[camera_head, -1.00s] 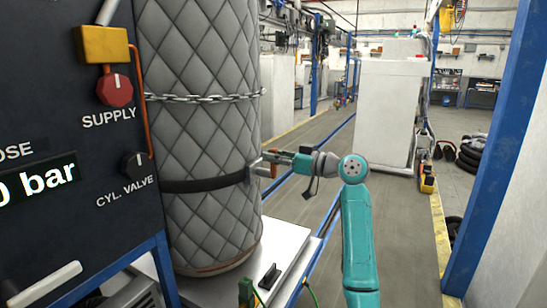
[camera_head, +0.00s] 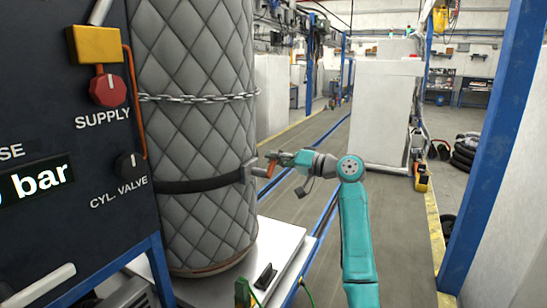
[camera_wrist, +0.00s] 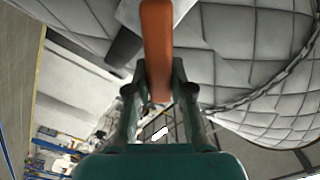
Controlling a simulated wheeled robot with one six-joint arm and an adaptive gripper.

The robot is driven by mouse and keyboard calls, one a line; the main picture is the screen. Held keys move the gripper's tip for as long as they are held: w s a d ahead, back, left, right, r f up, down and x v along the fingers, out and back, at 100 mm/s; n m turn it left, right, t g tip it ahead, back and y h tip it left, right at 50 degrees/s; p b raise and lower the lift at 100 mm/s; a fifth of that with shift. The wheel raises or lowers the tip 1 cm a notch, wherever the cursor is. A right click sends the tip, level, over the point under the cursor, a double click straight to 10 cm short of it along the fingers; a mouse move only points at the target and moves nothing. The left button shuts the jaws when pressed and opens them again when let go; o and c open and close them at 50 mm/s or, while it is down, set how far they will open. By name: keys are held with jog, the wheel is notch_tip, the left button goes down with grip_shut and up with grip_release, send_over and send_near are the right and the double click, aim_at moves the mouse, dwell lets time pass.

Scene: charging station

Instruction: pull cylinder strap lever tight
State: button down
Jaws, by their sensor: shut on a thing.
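The cylinder (camera_head: 200,125) stands upright in a quilted grey cover. A black strap (camera_head: 205,184) runs around its lower part and ends at a grey metal buckle (camera_head: 247,173) on the cylinder's right side. An orange lever (camera_head: 271,168) sticks out to the right of the buckle. My gripper (camera_head: 276,160) is at the lever, a little right of the buckle. In the wrist view the orange lever (camera_wrist: 157,45) stands between my two fingers, which are shut on it. The quilted cover fills much of the upper part of that view.
A chain (camera_head: 198,98) goes around the cylinder higher up. The dark panel (camera_head: 70,130) with supply and valve knobs stands at left. A light platform (camera_head: 285,240) is below the cylinder. A blue post (camera_head: 490,150) rises at right. The aisle floor behind my arm is open.

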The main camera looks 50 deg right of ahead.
jog(key=shift+w+d+f+m, duration=0.15)
jog(key=shift+f+m, duration=0.45)
jog(key=shift+m, duration=0.75)
jog(key=shift+d+f+m, duration=0.3)
jog(key=shift+f+m, duration=0.35)
jog(key=shift+m, duration=0.65)
jog(key=shift+w+d+f+m, duration=0.15)
jog(key=shift+f+m, duration=0.45)
jog(key=shift+m, duration=0.75)
jog(key=shift+s+f, duration=0.1)
jog(key=c, duration=1)
grip_release()
jog(key=v, duration=1.2)
